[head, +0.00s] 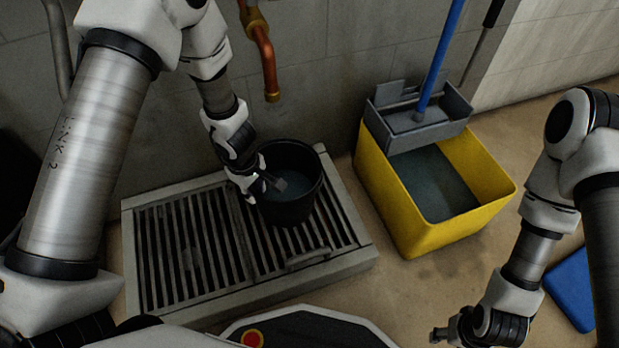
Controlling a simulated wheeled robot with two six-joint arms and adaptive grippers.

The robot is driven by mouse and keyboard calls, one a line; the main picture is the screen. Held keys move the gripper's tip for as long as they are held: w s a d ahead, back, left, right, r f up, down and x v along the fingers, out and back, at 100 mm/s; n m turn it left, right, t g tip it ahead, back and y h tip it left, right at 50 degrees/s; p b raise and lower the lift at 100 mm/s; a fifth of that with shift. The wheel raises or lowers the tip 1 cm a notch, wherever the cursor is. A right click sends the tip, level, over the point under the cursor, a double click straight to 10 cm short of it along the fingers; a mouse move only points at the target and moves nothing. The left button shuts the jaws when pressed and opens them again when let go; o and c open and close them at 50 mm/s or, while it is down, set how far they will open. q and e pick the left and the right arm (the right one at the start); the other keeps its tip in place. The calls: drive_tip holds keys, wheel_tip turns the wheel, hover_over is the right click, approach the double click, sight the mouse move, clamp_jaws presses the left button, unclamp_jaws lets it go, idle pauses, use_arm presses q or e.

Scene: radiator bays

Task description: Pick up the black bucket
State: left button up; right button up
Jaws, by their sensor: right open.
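The black bucket (290,208) stands upright on the slatted metal grate below the pipe, with greyish water visible inside. My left gripper (268,184) is at the bucket's left rim, with a fingertip reaching over the rim into the opening. The rim and my gripper overlap there, so I cannot tell whether the jaws are shut on it. My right gripper (440,335) is open and empty at the bottom right, low over the floor and well away from the bucket.
The grate (190,250) has a raised frame and a handle at its front. A copper pipe (268,65) hangs above the bucket. A yellow mop bucket (400,205) with a grey wringer (415,125) and blue mop handle stands to the right. A blue object (573,285) lies at the far right.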

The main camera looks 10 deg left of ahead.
sight(262, 206)
use_arm(q)
drive_tip(key=f+b, duration=0.4)
drive_tip(key=f, duration=0.1)
drive_tip(key=f+b, duration=0.2)
drive_tip(key=f, duration=0.1)
drive_tip(key=shift+w+d, duration=0.25)
drive_tip(key=shift+r, duration=0.2)
clamp_jaws()
